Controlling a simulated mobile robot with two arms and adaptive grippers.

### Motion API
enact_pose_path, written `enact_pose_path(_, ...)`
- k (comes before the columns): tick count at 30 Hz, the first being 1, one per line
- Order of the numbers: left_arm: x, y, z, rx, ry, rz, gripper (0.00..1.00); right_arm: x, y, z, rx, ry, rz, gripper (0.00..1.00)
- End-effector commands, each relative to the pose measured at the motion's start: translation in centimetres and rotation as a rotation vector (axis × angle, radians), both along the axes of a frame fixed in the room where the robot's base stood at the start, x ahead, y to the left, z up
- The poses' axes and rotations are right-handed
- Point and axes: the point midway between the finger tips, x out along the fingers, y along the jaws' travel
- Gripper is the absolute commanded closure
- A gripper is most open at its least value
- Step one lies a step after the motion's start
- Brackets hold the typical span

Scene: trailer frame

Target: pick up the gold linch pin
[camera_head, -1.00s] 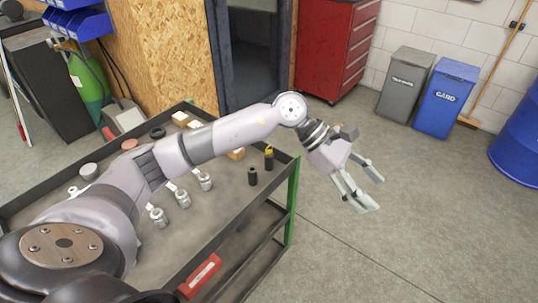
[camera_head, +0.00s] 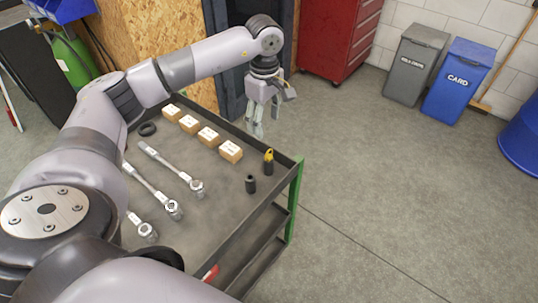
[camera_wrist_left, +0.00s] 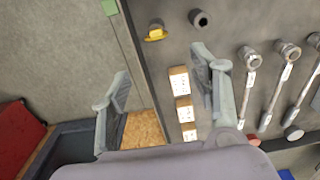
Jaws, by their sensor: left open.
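A small dark upright piece with a yellow-gold top (camera_head: 268,161) stands near the right edge of the cart top. It also shows at the top of the left wrist view (camera_wrist_left: 156,34). It is the only gold-coloured small thing I see there, and I cannot make out a linch pin's shape. My left gripper (camera_head: 263,124) is open and empty, pointing down above the cart's far right edge. The gold-topped piece is nearer to the head camera than the gripper. In the left wrist view it lies beyond the open fingers (camera_wrist_left: 160,66). My right gripper is not in view.
On the cart top (camera_head: 215,220) a black cylinder (camera_head: 250,184) stands close to the gold-topped piece. Several small boxes (camera_head: 231,151) form a row along the far side. Several long-handled metal tools (camera_head: 171,208) lie to the left. Floor right of the cart is clear.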

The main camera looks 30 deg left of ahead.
Motion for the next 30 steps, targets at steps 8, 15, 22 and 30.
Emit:
enact_pose_path(8, 0.0, -0.1, -5.4, -0.001, 0.003, 0.001, 0.44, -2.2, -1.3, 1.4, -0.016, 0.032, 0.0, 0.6)
enact_pose_path(15, 0.1, -0.2, -7.1, -0.002, 0.0, 0.0, 0.44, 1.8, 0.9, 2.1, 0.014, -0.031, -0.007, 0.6)
enact_pose_path(22, 0.0, -1.4, -10.1, -0.003, 0.004, 0.001, 0.44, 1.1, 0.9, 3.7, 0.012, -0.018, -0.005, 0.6)
enact_pose_path(30, 0.1, -1.3, -12.1, -0.002, -0.001, 0.002, 0.44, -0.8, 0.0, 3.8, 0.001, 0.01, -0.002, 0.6)
